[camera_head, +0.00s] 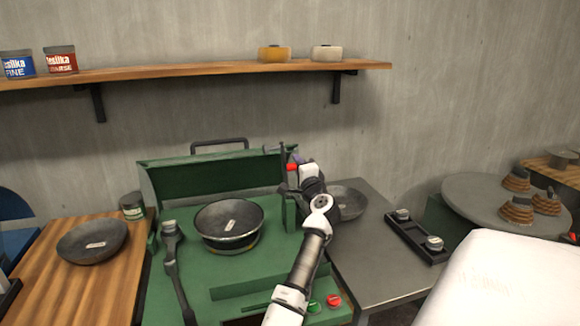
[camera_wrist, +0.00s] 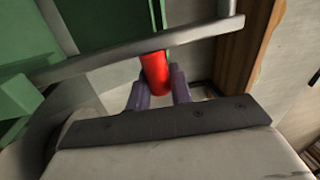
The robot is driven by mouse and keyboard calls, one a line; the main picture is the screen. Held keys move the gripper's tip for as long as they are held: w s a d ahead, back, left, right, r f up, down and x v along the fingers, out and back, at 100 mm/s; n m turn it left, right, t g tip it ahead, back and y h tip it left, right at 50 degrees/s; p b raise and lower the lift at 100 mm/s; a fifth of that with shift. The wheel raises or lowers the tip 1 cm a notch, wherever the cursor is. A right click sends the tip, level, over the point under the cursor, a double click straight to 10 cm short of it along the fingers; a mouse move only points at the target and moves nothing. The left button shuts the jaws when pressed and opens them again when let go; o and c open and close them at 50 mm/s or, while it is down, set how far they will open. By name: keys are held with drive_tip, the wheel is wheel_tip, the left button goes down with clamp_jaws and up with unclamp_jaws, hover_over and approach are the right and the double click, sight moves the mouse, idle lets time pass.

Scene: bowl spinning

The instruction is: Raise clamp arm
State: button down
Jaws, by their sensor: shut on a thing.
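In the wrist view, a red cylindrical handle (camera_wrist: 156,74) stands between the purple fingers of my gripper (camera_wrist: 159,88), and the gripper is shut on it. A grey metal bar (camera_wrist: 120,52), which looks like the clamp arm, crosses just beyond the handle; how they join is unclear. In the head view, the red handle (camera_head: 292,168) shows as a small patch at the right end of the green machine (camera_head: 225,285). My gripper (camera_head: 297,183) is there, its fingertips largely hidden. A dark bowl (camera_head: 228,218) sits on the machine, left of my arm.
A second bowl (camera_head: 93,240) lies on the wooden table at left. Another bowl (camera_head: 346,202) is on the grey table just right of my gripper. A black tray (camera_head: 415,238) holds small weights. The wall shelf (camera_head: 200,72) is above. Green and red buttons (camera_head: 333,300) are by my forearm.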

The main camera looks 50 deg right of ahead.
drive_tip(key=shift+s+d+f+m, duration=0.25)
drive_tip(key=shift+s+d+m, duration=0.15)
drive_tip(key=shift+d+m, duration=0.4)
drive_tip(key=shift+a, duration=0.1)
drive_tip(key=c, duration=1.3)
unclamp_jaws()
drive_tip(key=shift+s+f, duration=0.1)
drive_tip(key=b+v, duration=0.3)
drive_tip(key=v, duration=1)
drive_tip(key=shift+s+a, duration=0.25)
drive_tip(key=shift+a, duration=0.05)
